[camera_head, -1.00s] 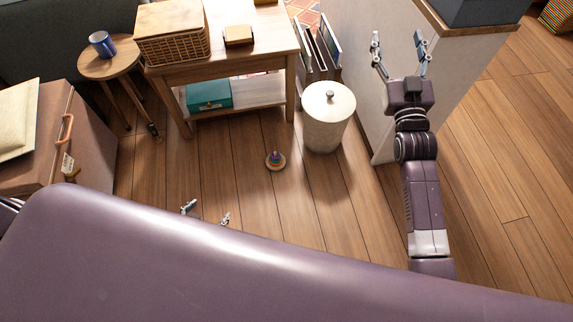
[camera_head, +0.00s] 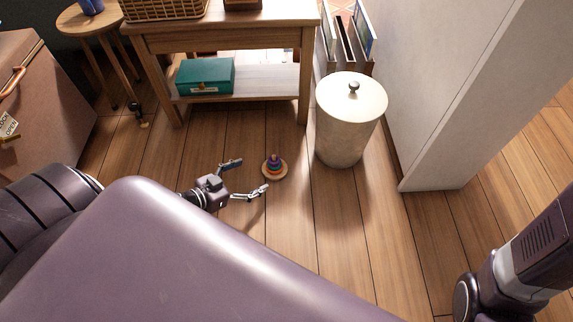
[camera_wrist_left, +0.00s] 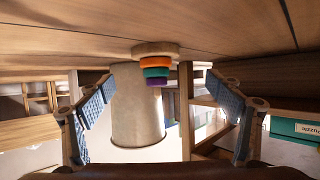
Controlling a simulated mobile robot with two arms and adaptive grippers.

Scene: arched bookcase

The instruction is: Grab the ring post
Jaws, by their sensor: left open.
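The ring post (camera_head: 274,168), a small stack of coloured rings on a round wooden base, stands upright on the wooden floor in the head view. My left gripper (camera_head: 250,177) is low over the floor just left of it, open and empty, with its fingers pointing toward it. In the left wrist view, which is upside down, the ring post (camera_wrist_left: 156,66) shows between the two spread fingers (camera_wrist_left: 165,105), ahead of them and apart from them. My right arm shows at the lower right of the head view, but its gripper is out of the picture.
A cream lidded bin (camera_head: 345,125) stands right of the ring post. Behind is a wooden table (camera_head: 222,38) with a teal box (camera_head: 205,77) on its lower shelf. A white panel (camera_head: 440,150) stands farther right. A brown suitcase (camera_head: 45,110) is at left. Floor around the ring post is clear.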

